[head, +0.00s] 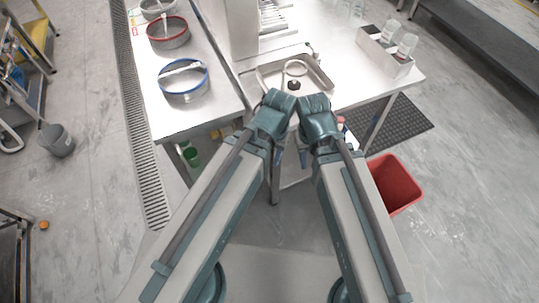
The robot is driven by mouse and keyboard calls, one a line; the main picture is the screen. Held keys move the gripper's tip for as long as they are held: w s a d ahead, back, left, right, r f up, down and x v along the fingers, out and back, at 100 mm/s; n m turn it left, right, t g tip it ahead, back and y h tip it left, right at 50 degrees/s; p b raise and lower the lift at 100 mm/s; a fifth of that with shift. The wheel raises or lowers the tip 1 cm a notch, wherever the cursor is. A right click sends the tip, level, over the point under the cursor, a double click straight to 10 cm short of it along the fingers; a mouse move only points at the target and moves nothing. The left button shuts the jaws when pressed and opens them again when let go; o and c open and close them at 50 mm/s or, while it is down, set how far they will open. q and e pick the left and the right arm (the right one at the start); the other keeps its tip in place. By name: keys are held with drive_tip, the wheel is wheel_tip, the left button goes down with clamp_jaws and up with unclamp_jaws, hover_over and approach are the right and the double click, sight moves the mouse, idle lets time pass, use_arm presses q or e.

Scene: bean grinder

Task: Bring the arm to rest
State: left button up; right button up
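My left arm (215,205) comes in from the lower left and my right arm (350,200) from the lower right. Both reach up to the front edge of the white table, where their teal joints almost touch. My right gripper (302,157) shows only as a small bluish part below these joints, between the arms; whether it is open or shut is not clear. My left gripper is mostly hidden under its arm, with its state also unclear. I see nothing held in either one.
A blue-rimmed container (184,92) and a red-rimmed one (168,45) stand at left. A box with glass jars (385,62) is at right. A red bin (394,184) stands on the floor.

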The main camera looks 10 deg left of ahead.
wheel_tip(320, 180, up, 4)
drive_tip(key=p, duration=0.3)
drive_tip(key=shift+f+p, duration=0.2)
drive_tip(key=shift+p, duration=0.1)
